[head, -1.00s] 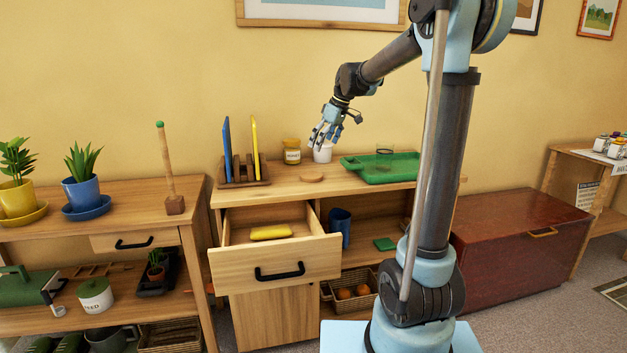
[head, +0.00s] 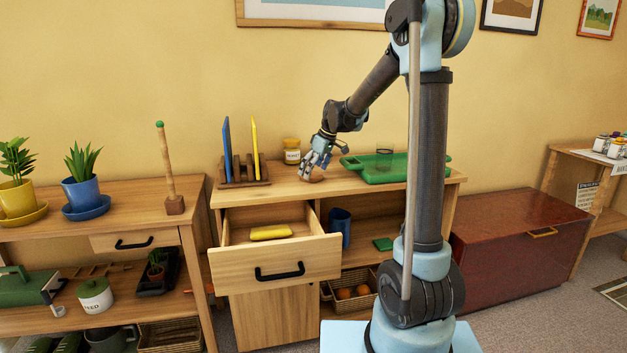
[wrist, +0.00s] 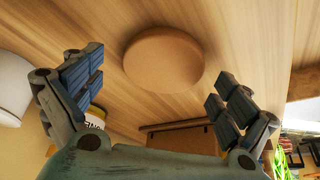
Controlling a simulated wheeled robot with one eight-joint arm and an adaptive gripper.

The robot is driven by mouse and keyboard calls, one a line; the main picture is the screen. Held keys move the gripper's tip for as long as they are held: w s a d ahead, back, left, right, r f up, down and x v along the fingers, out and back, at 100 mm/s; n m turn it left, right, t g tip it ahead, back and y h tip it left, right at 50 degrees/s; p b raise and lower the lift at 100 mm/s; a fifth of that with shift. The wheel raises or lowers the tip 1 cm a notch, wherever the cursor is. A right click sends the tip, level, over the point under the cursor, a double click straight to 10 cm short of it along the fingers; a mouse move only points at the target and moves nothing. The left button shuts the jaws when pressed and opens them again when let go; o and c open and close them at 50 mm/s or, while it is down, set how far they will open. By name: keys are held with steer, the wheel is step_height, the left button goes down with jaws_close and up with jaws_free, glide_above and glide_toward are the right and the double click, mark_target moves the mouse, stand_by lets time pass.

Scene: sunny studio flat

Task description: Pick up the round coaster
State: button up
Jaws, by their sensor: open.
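The round coaster (wrist: 164,60) is a plain tan disc lying flat on the wooden cabinet top. In the wrist view it sits ahead of and between my open fingers, touching neither. My gripper (wrist: 155,98) is open and empty. In the head view my gripper (head: 308,176) is low over the cabinet top at the coaster's place. The coaster (head: 317,179) is mostly hidden there behind my fingers, with only a sliver showing.
A yellow-lidded jar (head: 292,152) stands close behind my gripper. A green tray (head: 375,175) with a glass (head: 384,158) is to the right. A wooden rack (head: 243,174) holds upright boards at left. The drawer (head: 275,260) below is pulled open.

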steer(key=shift+w+a+f, duration=0.1)
steer(key=shift+f, duration=0.2)
steer(key=shift+c, duration=0.6)
steer(key=c, duration=1)
steer(key=shift+r, duration=0.1)
